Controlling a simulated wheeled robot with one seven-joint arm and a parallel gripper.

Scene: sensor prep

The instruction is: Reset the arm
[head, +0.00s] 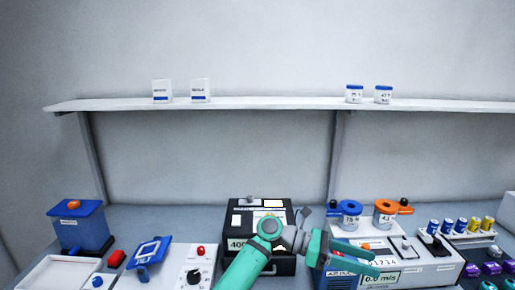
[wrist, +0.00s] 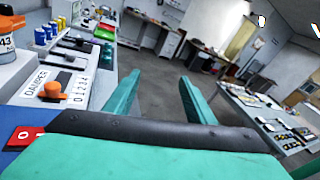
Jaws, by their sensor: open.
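My teal gripper (head: 374,260) is at the lower right of centre in the head view, above the bench equipment. Its fingers point to the right. In the wrist view my gripper (wrist: 160,82) shows two fingers spread apart with nothing between them. My arm rises from the bottom of the head view and bends in front of a black box (head: 234,218), hiding part of it. A blue-and-white device with a digital display (head: 380,279) lies beneath the fingers in the head view, partly covered by them.
A wall shelf (head: 260,103) holds two white boxes and two blue-lidded jars. The bench has a blue container (head: 80,226) at left, two ring-topped jars (head: 347,220), and a rack with several blue and yellow cylinders (head: 459,226) at right. The wrist view shows open floor (wrist: 150,50) beyond the fingers.

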